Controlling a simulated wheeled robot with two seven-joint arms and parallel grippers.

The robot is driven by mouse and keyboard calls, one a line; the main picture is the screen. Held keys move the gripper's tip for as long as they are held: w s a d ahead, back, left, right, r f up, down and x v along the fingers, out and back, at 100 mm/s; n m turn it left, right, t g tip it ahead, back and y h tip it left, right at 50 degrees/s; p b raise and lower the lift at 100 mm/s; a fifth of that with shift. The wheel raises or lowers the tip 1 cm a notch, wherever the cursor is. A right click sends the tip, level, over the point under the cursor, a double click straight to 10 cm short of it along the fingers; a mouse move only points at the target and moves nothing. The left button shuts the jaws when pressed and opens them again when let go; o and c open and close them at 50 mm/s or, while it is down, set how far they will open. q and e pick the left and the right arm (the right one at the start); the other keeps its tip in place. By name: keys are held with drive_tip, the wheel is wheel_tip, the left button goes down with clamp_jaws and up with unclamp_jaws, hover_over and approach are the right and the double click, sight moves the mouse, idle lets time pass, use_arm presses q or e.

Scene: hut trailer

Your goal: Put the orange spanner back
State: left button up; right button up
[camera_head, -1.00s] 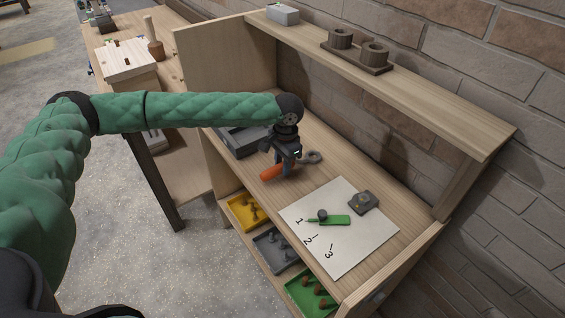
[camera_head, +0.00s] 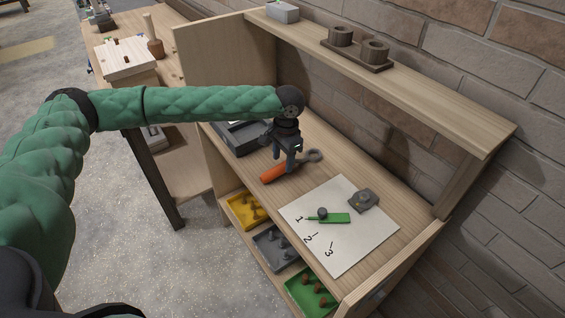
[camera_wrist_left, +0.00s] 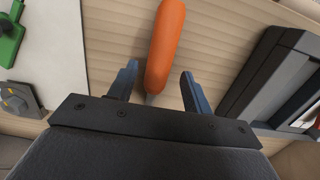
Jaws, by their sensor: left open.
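The orange spanner (camera_head: 273,174) lies on the wooden workbench, its orange handle toward the front edge and its grey ring head (camera_head: 315,155) toward the back. In the left wrist view its orange handle (camera_wrist_left: 165,45) runs up between the two fingers. My left gripper (camera_head: 285,166) is open and points down over the spanner's middle. Its fingertips (camera_wrist_left: 158,80) stand apart on either side of the spanner; I see no contact. The part of the spanner under the gripper is hidden. My right gripper is not in view.
A dark grey tray (camera_head: 240,147) sits left of the spanner. A white sheet (camera_head: 340,258) numbered 1 to 3 holds a green tool (camera_head: 334,219) and a grey block (camera_head: 363,201). Yellow (camera_head: 236,206), grey and green trays lie below the bench front. A shelf (camera_head: 430,103) overhangs the back.

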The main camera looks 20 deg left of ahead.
use_arm(q)
wheel_tip(320, 180, up, 11)
drive_tip(key=b, duration=0.2)
drive_tip(key=shift+w+d+f, duration=0.2)
drive_tip(key=shift+w+d, duration=0.05)
drive_tip(key=shift+w, duration=0.05)
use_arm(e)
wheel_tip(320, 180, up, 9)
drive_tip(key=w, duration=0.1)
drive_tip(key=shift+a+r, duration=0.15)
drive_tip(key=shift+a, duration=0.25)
use_arm(q)
drive_tip(key=shift+f, duration=0.1)
